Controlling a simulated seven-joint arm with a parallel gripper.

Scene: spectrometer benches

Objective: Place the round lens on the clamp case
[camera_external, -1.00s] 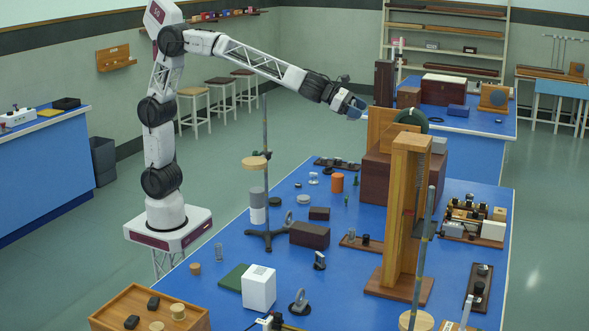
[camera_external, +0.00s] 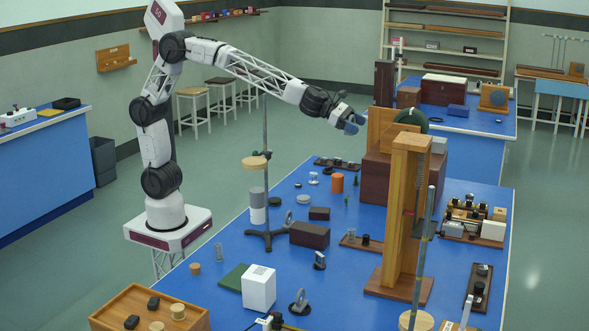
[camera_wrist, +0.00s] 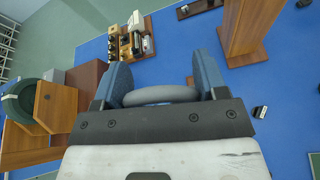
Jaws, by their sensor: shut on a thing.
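My gripper (camera_external: 352,124) is high above the far part of the blue bench in the external view. In the wrist view its blue fingers (camera_wrist: 162,78) are shut on a grey rounded piece, the round lens (camera_wrist: 160,95), seen edge-on between them. The lens cannot be made out in the external view. A large dark red-brown case (camera_external: 374,183) stands on the bench below and to the right of my gripper, and shows in the wrist view (camera_wrist: 84,84). A smaller dark brown box (camera_external: 309,235) lies nearer. I cannot tell which one is the clamp case.
A tall wooden stand (camera_external: 402,218) rises in front of the large case. A wooden board with a green ring (camera_external: 411,118) stands at that case. A rod stand (camera_external: 265,190) is left of the small box. Small parts lie scattered; a blue patch is bare around (camera_external: 345,275).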

